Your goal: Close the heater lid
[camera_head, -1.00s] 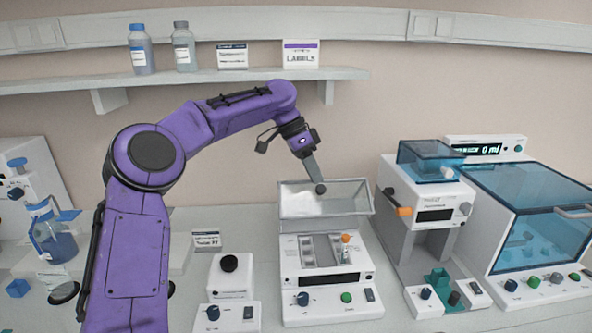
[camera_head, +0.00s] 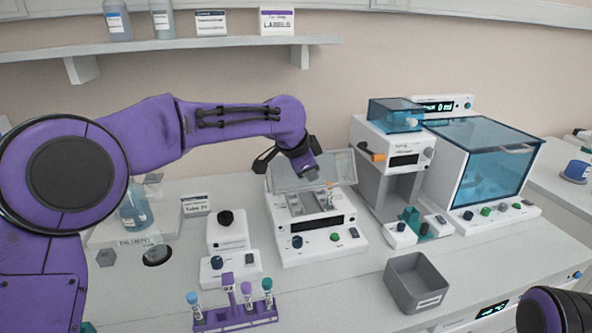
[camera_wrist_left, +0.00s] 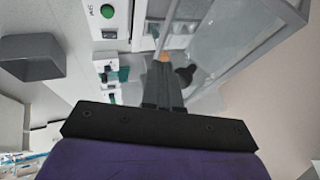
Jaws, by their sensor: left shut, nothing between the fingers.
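The heater (camera_head: 322,246) is a white box with a dark display, knobs and a slotted block on top, right of centre in the head view. Its clear lid (camera_head: 342,166) stands raised at the back. The lid also shows in the wrist view (camera_wrist_left: 235,38), with a dark knob (camera_wrist_left: 188,72) beside my fingers. An orange-capped tube (camera_head: 330,187) stands in the block. My left gripper (camera_head: 312,176) is shut and empty, in front of the lid and above the block. Its fingers (camera_wrist_left: 163,82) point toward the lid area; contact is unclear. My right gripper is not in view.
A purple tube rack (camera_head: 235,318) stands at the front. A grey bin (camera_head: 416,283) is at the front right. A white dispenser (camera_head: 393,160) and a blue-windowed cabinet (camera_head: 490,165) stand right of the heater. A small knobbed device (camera_head: 228,232) is to its left.

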